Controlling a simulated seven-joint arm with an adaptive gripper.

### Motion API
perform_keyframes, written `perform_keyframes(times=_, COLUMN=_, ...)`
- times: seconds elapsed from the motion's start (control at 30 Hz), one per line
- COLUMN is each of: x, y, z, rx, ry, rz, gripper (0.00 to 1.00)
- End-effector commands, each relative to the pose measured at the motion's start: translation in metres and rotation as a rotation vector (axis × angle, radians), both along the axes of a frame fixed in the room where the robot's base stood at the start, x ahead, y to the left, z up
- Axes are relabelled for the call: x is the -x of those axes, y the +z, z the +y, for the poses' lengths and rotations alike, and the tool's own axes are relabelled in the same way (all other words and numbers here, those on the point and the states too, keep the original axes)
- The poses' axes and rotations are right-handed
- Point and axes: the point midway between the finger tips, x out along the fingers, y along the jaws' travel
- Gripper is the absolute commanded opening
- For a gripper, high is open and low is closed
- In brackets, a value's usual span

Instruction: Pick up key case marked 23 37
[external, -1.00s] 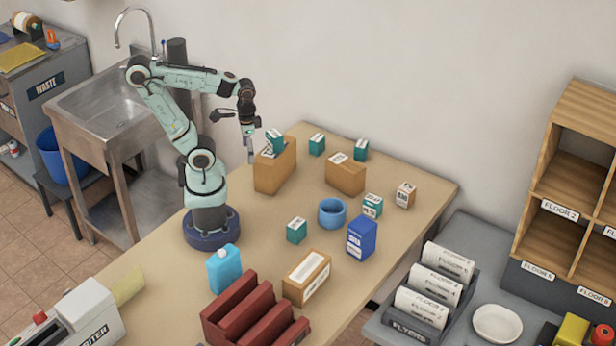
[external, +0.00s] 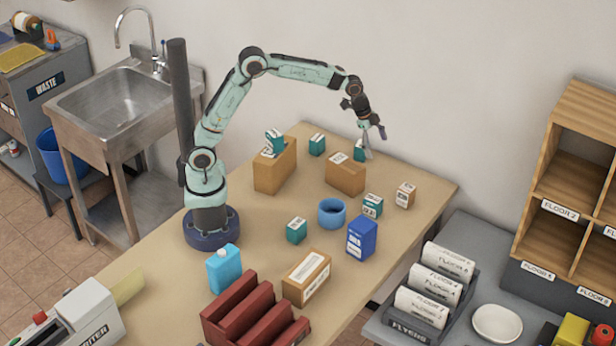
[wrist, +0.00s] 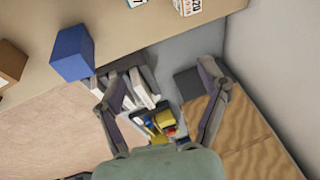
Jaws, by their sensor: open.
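Several small teal cases with white labels are on or above the table. One teal case (external: 372,205) with printed digits stands right of the blue ring, and another (external: 297,230) stands left of it. One (external: 275,140) sits atop a tall cardboard box, and one (external: 317,144) stands at the back. Another (external: 359,152) is partly behind my gripper (external: 372,143). I cannot read 23 37 on any. My gripper is open and empty above the table's back right; its fingers show in the wrist view (wrist: 152,82).
Cardboard boxes (external: 345,177), a blue ring-shaped container (external: 331,213), a blue carton (external: 361,238) and a red rack (external: 250,310) occupy the table (external: 270,208). The flyer holder (external: 420,318) and wooden shelf (external: 550,240) are to the right. The wall closes off the back.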

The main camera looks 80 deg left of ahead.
Motion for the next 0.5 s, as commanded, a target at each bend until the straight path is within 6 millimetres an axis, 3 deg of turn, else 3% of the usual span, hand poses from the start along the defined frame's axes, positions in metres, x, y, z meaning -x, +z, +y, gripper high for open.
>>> perform_keyframes(times=0.03, x=-0.012, y=-0.032, z=0.004, rx=0.008, ry=0.003, rz=0.042, gripper=0.74)
perform_keyframes(times=0.2, x=-0.016, y=-0.115, z=0.012, rx=0.026, ry=0.018, rz=0.177, gripper=0.74)
perform_keyframes(times=0.3, x=-0.006, y=-0.144, z=0.015, rx=0.032, ry=0.027, rz=0.239, gripper=0.74)
perform_keyframes(times=0.5, x=-0.003, y=-0.173, z=0.014, rx=0.036, ry=0.033, rz=0.261, gripper=0.74)
